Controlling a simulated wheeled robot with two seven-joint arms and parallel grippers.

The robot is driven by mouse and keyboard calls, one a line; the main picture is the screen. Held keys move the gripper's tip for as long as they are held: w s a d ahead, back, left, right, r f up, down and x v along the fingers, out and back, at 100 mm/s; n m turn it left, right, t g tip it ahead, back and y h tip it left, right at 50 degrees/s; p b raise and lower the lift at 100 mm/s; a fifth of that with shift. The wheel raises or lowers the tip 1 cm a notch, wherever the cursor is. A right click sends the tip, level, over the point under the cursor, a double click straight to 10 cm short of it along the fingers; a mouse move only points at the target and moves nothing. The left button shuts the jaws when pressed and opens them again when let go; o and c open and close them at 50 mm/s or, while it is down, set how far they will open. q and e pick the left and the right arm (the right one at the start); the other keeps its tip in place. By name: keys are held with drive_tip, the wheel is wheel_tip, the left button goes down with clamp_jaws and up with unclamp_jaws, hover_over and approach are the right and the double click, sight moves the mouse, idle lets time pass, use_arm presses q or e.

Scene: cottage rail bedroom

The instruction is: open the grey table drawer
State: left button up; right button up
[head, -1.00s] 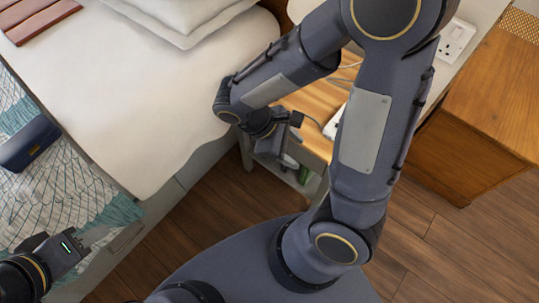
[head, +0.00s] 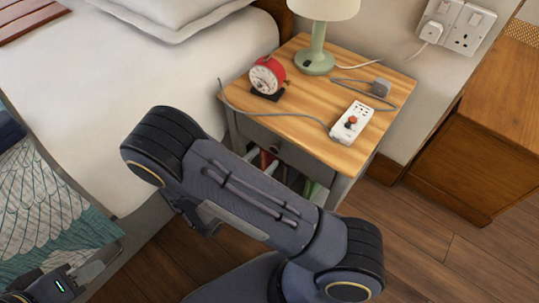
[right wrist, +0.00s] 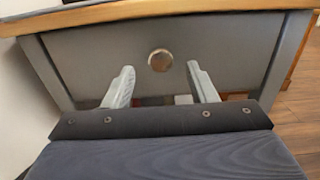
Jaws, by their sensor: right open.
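The grey bedside table has a wooden top (head: 310,95) and stands beside the bed. Its grey drawer front (head: 254,131) shows under the top, partly hidden by my right arm, and looks shut. In the right wrist view the drawer front (right wrist: 100,62) fills the middle, with a round metal knob (right wrist: 160,60) at its centre. My right gripper (right wrist: 162,78) is open and empty, its two fingers pointing at the drawer, one either side of and below the knob.
On the tabletop are a green lamp (head: 315,62), a red alarm clock (head: 267,76), a white power strip (head: 351,122) and cables. The bed (head: 100,110) is close on the left. A wooden cabinet (head: 480,150) stands right. Bare floor (head: 410,235) lies between.

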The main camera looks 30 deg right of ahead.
sight(273, 150)
drive_tip(key=shift+b+x, duration=0.3)
drive_tip(key=shift+x, duration=1.55)
clamp_jaws()
